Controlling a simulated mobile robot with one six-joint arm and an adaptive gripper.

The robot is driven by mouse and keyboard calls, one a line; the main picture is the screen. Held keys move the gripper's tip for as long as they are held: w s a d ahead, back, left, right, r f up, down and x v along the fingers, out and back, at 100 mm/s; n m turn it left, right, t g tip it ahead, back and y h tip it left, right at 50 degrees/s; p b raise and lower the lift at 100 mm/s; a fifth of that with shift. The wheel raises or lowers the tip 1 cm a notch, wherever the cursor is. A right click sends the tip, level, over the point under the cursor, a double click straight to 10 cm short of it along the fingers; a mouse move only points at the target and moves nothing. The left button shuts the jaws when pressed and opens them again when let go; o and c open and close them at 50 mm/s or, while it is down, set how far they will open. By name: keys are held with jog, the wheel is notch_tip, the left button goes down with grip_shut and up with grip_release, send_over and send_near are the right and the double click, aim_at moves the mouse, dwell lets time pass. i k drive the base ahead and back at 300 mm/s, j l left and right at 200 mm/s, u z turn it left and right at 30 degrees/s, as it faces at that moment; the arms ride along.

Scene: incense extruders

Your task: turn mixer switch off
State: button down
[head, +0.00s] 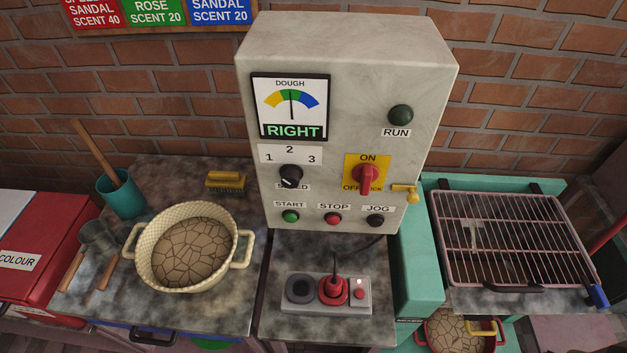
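The grey control box (345,60) stands against the brick wall in the head view. Its red rotary switch (366,180) sits on a yellow plate (380,162) at the right of the front face. An OFF label is at the lower left of the plate, and the handle partly covers the lettering there. The word "mixer" is not readable on the box. My gripper is not in view.
A yellow fitting (407,191) sticks out beside the switch. Below are START (290,216), STOP (333,218) and JOG (375,220) buttons, and a small control block (350,306) with a red lever. A cream pot (148,268) stands left, a wire rack (515,238) right.

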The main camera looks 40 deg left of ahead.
aim_at(366, 174)
jog(key=u, duration=1.45)
jog(key=l+u, duration=0.5)
jog(key=l, duration=0.15)
jog(key=k+l+u, duration=0.1)
jog(key=l+u, duration=0.4)
jog(key=l, duration=0.15)
